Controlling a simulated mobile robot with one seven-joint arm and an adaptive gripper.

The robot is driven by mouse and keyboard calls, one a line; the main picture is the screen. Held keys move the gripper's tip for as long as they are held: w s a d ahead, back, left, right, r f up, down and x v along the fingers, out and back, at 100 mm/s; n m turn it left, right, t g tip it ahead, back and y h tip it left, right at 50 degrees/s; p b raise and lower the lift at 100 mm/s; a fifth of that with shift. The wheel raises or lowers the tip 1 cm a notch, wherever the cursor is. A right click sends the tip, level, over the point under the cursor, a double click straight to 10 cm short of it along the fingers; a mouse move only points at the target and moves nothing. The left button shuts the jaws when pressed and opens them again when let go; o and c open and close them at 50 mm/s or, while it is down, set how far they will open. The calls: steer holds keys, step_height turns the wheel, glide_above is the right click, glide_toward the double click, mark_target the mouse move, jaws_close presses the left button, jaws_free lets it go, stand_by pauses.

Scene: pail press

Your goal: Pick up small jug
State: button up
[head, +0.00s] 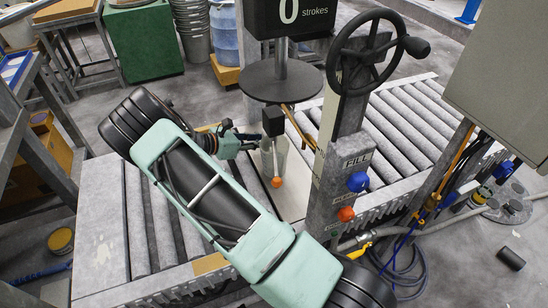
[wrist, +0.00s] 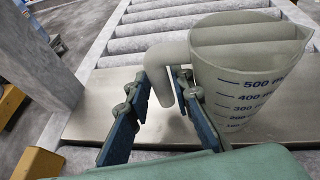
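The small jug is a pale grey measuring jug with blue millilitre marks. In the wrist view the jug (wrist: 250,75) stands upright at the right, its curved handle (wrist: 168,62) pointing left. My gripper (wrist: 163,82) has one finger on each side of the handle, the right finger between handle and jug body. The fingertips are very close to the handle, but I cannot tell whether both press on it. In the head view the jug (head: 282,158) is partly hidden behind the press parts, and my gripper (head: 237,143) reaches it from the left.
The jug stands on a flat plate (wrist: 115,85) between conveyor rollers (wrist: 160,28). A grey press post (head: 335,165) with a handwheel (head: 372,50) rises just right of the jug. A round press plate (head: 280,82) hangs above it. A grey post (wrist: 45,55) stands left.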

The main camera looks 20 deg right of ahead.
steer(key=shift+w+d+f, duration=0.1)
steer(key=shift+d+f, duration=0.2)
steer(key=shift+d, duration=0.25)
steer(key=shift+c, duration=0.6)
jaws_close()
steer(key=shift+r, duration=0.2)
